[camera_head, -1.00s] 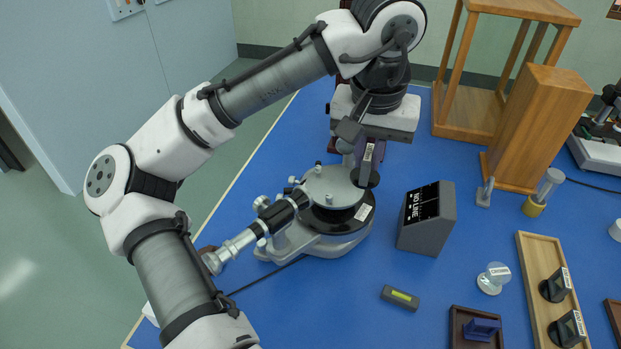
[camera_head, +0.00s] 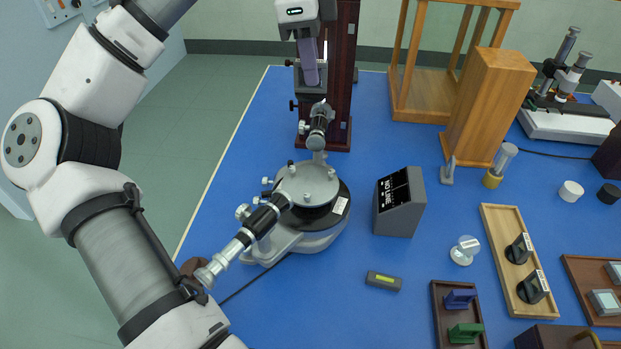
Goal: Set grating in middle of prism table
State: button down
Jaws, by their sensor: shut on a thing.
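The prism table (camera_head: 308,180) is the round grey disc on top of the spectrometer (camera_head: 318,237), and its top looks bare. My gripper (camera_head: 310,80) is at the upper middle of the view, pointing down, beyond and above the prism table and apart from it. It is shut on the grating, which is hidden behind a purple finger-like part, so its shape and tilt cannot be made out. The telescope (camera_head: 240,241) points to the front left. The collimator (camera_head: 318,126) is behind the table, below my gripper in the picture.
A dark wooden stand (camera_head: 341,75) rises behind my gripper. A grey NO LINE block (camera_head: 400,203) stands right of the spectrometer, with a small level (camera_head: 384,281) in front. A wooden tray (camera_head: 497,222) holds two dark mounts. A tall wooden box (camera_head: 490,100) stands behind.

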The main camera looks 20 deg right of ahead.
aim_at(296, 90)
jog(key=shift+m, duration=0.3)
notch_tip(296, 90, down, 20)
jog(key=shift+r+p, duration=0.2)
jog(key=shift+p, duration=0.35)
jog(key=shift+f, duration=0.2)
jog(key=c, duration=1.5)
grip_release()
jog(key=shift+o, duration=0.2)
jog(key=shift+r, duration=0.15)
jog(key=r, duration=0.4)
jog(key=a+r, duration=0.1)
jog(key=r, duration=0.3)
jog(key=r+b, duration=0.1)
jog(key=r, duration=0.3)
jog(key=shift+w+a, duration=0.35)
